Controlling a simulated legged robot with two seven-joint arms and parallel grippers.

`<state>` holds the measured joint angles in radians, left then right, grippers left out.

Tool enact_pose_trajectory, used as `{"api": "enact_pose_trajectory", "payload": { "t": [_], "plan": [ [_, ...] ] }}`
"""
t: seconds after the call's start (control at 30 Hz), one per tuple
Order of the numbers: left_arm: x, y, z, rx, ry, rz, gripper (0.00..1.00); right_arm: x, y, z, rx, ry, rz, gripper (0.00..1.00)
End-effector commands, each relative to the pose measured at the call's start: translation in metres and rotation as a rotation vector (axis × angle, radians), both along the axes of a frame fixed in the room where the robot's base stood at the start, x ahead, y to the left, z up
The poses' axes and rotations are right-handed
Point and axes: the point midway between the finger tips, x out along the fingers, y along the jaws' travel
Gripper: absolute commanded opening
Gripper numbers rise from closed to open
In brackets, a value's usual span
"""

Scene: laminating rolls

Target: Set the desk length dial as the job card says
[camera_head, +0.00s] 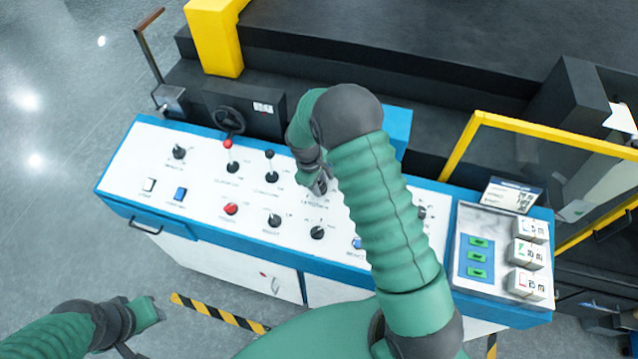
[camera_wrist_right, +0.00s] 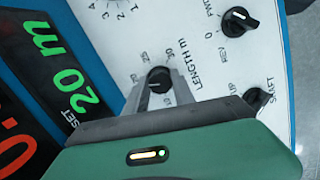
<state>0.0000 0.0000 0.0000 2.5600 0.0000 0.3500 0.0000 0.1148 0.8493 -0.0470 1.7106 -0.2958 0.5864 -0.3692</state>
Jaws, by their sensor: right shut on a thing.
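The length dial (camera_wrist_right: 159,77) is a small black knob on the white panel, labelled "LENGTH m", with 20, 25 and 30 beside it. My right gripper (camera_wrist_right: 161,84) is shut on it, one finger on each side. The knob's pale mark seems to face the 20. A display (camera_wrist_right: 65,70) beside it reads "SET 20 m" in green. In the head view my right gripper (camera_head: 319,186) reaches down to the desk, and my arm hides part of the panel. A card (camera_head: 514,195) stands at the desk's right end, its print too small to read. My left gripper (camera_head: 147,312) hangs empty, low at the left.
Other knobs and levers surround the dial, including a red-topped lever (camera_head: 230,155), a red button (camera_head: 231,209) and a black knob (camera_head: 317,232). Labelled white boxes (camera_head: 527,285) stand at the right. A yellow-framed guard (camera_head: 540,130) rises behind the desk's right end.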

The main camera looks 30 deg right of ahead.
Motion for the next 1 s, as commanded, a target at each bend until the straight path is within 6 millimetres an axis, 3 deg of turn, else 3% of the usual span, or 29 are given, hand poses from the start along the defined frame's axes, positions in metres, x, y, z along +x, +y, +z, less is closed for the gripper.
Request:
{"api": "enact_pose_trajectory", "payload": {
  "t": [0.6, 1.0],
  "plan": [
    [0.0, 0.0, 0.01, 0.0, 0.0, 0.0, 0.36, 0.003, -0.002, 0.004, -0.067, 0.068, 0.56, 0.0],
    [0.0, 0.0, 0.016, 0.0, 0.0, 0.0, 0.36, 0.004, -0.003, 0.005, -0.094, 0.097, 0.789, 0.0]
  ]
}}
